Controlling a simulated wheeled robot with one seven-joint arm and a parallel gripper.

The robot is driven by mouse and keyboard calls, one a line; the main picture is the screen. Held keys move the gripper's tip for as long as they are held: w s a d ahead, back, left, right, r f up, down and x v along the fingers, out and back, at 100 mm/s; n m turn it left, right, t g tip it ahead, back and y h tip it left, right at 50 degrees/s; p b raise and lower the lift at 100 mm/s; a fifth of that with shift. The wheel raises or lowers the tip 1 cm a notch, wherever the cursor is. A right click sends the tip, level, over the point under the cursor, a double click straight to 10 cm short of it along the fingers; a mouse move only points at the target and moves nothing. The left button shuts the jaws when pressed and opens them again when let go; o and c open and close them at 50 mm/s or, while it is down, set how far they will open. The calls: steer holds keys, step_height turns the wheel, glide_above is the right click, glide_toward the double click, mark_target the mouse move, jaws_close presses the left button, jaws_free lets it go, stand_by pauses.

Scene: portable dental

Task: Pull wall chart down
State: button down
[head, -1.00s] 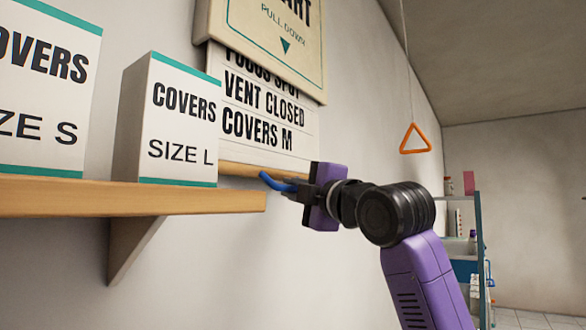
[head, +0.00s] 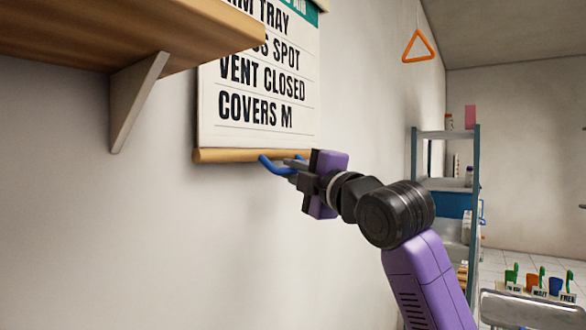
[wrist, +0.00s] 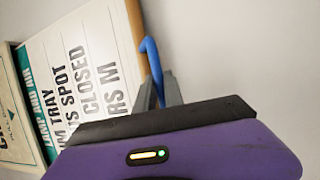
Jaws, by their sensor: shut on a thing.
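The wall chart (head: 262,88) hangs on the wall with several printed lines showing, the lowest reading "COVERS M". A wooden rod (head: 225,155) runs along its bottom edge. A blue pull handle (head: 272,166) sits at the rod. My gripper (head: 290,171) is shut on the blue handle, just below the rod's right part. In the wrist view the blue handle (wrist: 152,65) rises from between the fingers beside the rod (wrist: 137,30), and the chart (wrist: 85,75) appears sideways. The chart's top is cut off in the head view.
A wooden wall shelf (head: 150,35) juts out at upper left, its bracket (head: 138,100) close to the chart. An orange triangle pull (head: 418,46) hangs at right. A shelf rack (head: 474,190) and a cart with small cups (head: 540,285) stand farther right. The wall below the chart is bare.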

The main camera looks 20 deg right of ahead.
steer(key=c, duration=1.5)
jaws_free()
steer(key=shift+o, duration=0.2)
steer(key=b+v, duration=0.1)
steer(key=v, duration=0.7)
steer(key=shift+w, duration=0.1)
